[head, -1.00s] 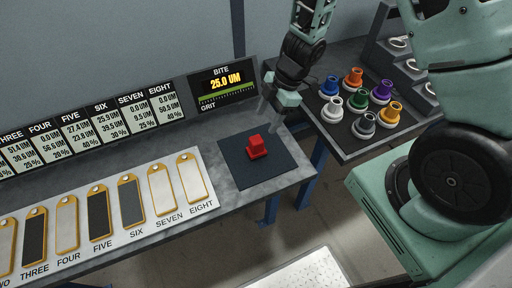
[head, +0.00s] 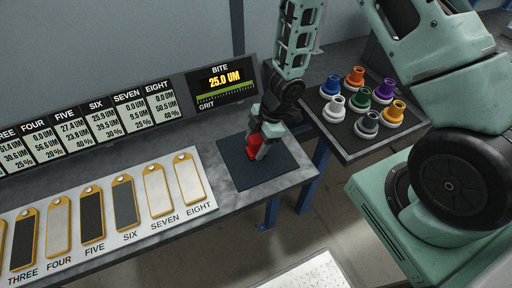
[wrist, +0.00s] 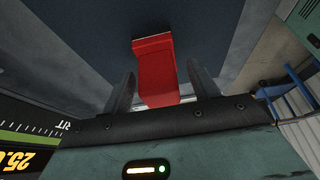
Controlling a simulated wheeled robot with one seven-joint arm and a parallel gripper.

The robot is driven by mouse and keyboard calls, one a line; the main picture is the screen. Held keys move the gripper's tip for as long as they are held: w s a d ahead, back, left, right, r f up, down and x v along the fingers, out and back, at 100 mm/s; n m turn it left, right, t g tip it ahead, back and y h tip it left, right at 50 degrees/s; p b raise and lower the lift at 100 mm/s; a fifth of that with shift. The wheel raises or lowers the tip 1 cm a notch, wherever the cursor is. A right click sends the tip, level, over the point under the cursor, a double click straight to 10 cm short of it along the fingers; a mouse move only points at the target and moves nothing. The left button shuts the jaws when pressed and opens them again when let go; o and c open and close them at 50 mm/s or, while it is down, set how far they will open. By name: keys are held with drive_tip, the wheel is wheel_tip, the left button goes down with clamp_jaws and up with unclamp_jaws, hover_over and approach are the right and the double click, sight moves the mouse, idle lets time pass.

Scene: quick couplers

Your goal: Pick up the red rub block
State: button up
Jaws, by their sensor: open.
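The red rub block (head: 281,149) stands on the dark square mat (head: 243,174) at the right end of the bench. In the wrist view the red block (wrist: 156,72) shows between the two fingers, with dark gaps on both sides of it. My gripper (head: 262,150) is open and lowered over the block, and one finger hides part of it in the head view. The wrist view also shows my gripper (wrist: 161,92) with its fingers apart around the near part of the block.
A display reading BITE 25.0 UM (head: 221,82) stands behind the mat. A white board (head: 198,208) with several framed sanding plates lies to the left. A tray (head: 347,144) of colourful couplers stands to the right.

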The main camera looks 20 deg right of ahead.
sight(256, 138)
drive_tip(key=c, duration=1.1)
drive_tip(key=shift+o, duration=0.2)
drive_tip(key=shift+r, duration=0.15)
wheel_tip(256, 138, up, 10)
drive_tip(key=p, duration=0.3)
drive_tip(key=shift+p, duration=0.3)
